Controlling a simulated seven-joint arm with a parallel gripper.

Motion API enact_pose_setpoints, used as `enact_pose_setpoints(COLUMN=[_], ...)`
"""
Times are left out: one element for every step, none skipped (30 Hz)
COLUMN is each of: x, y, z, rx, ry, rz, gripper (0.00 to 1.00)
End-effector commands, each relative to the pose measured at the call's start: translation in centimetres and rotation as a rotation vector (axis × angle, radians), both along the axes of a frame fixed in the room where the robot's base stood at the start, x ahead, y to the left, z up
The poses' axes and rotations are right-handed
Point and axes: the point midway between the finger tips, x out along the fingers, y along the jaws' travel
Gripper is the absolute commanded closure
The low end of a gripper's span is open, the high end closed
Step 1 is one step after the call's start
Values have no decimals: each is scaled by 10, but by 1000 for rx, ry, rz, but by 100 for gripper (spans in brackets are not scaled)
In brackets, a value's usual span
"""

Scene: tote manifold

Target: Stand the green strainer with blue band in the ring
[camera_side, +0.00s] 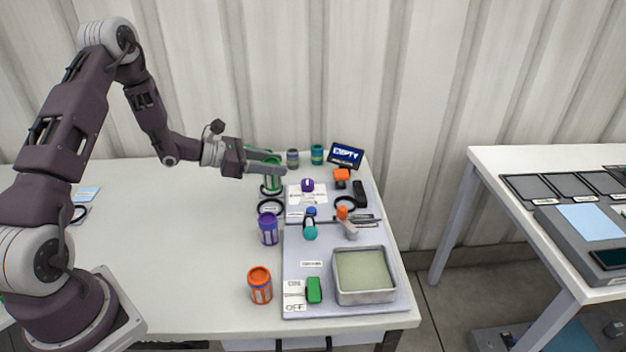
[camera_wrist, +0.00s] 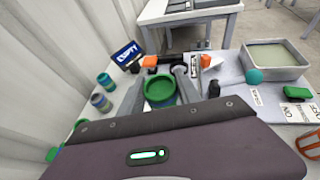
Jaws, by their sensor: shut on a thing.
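The green strainer (camera_side: 272,180) is upright between the fingers of my gripper (camera_side: 268,168). In the wrist view, its open green top (camera_wrist: 159,88) faces the camera, with a bit of blue band below the rim. My gripper (camera_wrist: 161,90) is shut on its sides. A dark ring (camera_side: 271,206) lies on the table just in front of the strainer in the side view. Another dark ring edge shows at the strainer's foot; I cannot tell whether the strainer's base is inside it or above it.
A purple strainer (camera_side: 268,230) and an orange one (camera_side: 260,286) stand nearer the front. Two banded canisters (camera_side: 292,158) (camera_side: 317,154) stand at the back, beside an EMPTY sign (camera_side: 346,155). A grey board with valves and a metal tray (camera_side: 364,296) lies to the right. The table's left is mostly clear.

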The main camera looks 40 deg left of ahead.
Motion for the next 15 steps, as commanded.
enact_pose_setpoints(x=[-2, -3, -3, -4, -4, -4, -4, -4, -4, -4, -4, -4, -3, -3, -4], y=[9, 12, 14, 15, 16, 16, 16, 15, 15, 15, 15, 15, 15, 15, 15], z=[-1, -1, -2, -4, -5, -8, -10, -13, -17, -20, -23, -28, -31, -34, -38], rx=[0, 0, 0, -1, -2, -2, -2, -2, -3, -3, -3, -3, -2, -2, -2], ry=[0, 0, 0, 0, 1, 1, 1, 1, 2, 2, 2, 2, 0, 0, 1], rz=[14, 18, 23, 24, 25, 25, 25, 25, 24, 24, 24, 24, 24, 23, 24], gripper=[100, 100, 100, 100, 100, 100, 100, 100, 100, 100, 100, 100, 100, 100, 100])
